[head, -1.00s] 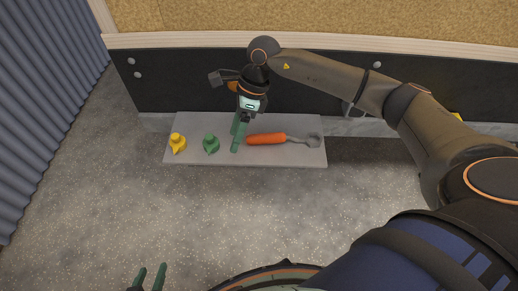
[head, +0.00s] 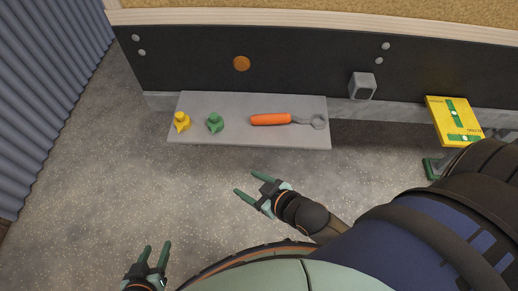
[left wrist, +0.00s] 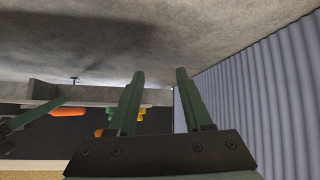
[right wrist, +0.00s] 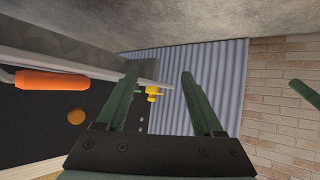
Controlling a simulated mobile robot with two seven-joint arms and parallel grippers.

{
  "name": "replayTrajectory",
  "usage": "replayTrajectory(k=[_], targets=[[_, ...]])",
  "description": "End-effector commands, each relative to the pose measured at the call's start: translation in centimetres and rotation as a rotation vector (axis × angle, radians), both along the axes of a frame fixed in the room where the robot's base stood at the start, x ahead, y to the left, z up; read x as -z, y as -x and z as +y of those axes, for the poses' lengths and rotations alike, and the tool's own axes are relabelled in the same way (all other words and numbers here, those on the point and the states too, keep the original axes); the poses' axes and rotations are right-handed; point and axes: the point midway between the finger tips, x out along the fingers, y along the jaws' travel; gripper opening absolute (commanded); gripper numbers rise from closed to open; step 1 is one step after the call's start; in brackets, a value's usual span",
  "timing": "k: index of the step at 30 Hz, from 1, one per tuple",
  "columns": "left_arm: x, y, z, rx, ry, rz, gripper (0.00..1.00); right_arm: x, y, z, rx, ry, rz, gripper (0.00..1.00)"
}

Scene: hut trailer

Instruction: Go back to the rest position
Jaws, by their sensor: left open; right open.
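My left gripper (head: 154,258) is open and empty at the bottom left of the head view, above the floor. Its two green fingers stand apart in the left wrist view (left wrist: 158,80). My right gripper (head: 255,190) is open and empty in front of the grey shelf (head: 245,138), apart from it, with its fingers pointing left. Its fingers are also apart and empty in the right wrist view (right wrist: 160,85).
On the shelf lie a yellow piece (head: 181,122), a green piece (head: 215,123) and an orange-handled tool (head: 271,119). A yellow-green box (head: 453,120) is at the right. A corrugated wall (head: 50,90) bounds the left. The floor (head: 110,190) before the shelf is clear.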

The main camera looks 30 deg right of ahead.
Motion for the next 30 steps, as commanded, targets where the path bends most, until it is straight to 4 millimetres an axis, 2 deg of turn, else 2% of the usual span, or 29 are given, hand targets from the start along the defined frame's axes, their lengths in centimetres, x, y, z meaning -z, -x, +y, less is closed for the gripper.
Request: replayTrajectory(k=[1,3,6,8,15,19,24,30], targets=[[0.0,0.0,0.0,0.001,0.000,-0.001,0.50,1.1,1.7,-0.2,0.033,-0.035,0.077,0.69],[-0.1,0.0,0.0,0.001,-0.001,-0.001,0.50,2.0,3.1,-0.4,0.058,-0.065,0.143,0.69],[-1.0,0.0,0.1,0.000,-0.002,-0.003,0.50,1.7,3.9,-0.5,0.076,-0.083,0.182,0.69],[-2.2,-0.1,0.1,-0.001,-0.001,-0.006,0.50,0.7,4.1,-0.7,0.081,-0.084,0.186,0.69],[-8.3,0.1,1.4,-0.025,-0.018,-0.012,0.50,-5.2,4.5,-1.7,0.104,-0.073,0.183,0.69],[-10.9,0.5,2.1,-0.039,-0.024,-0.011,0.50,-7.9,4.8,-2.3,0.118,-0.067,0.181,0.69],[-12.7,1.2,2.7,-0.058,-0.028,-0.004,0.50,-10.0,5.1,-3.0,0.131,-0.061,0.178,0.69],[-13.0,1.4,3.0,-0.067,-0.029,-0.005,0.50,-10.5,5.2,-3.2,0.135,-0.059,0.174,0.69]])
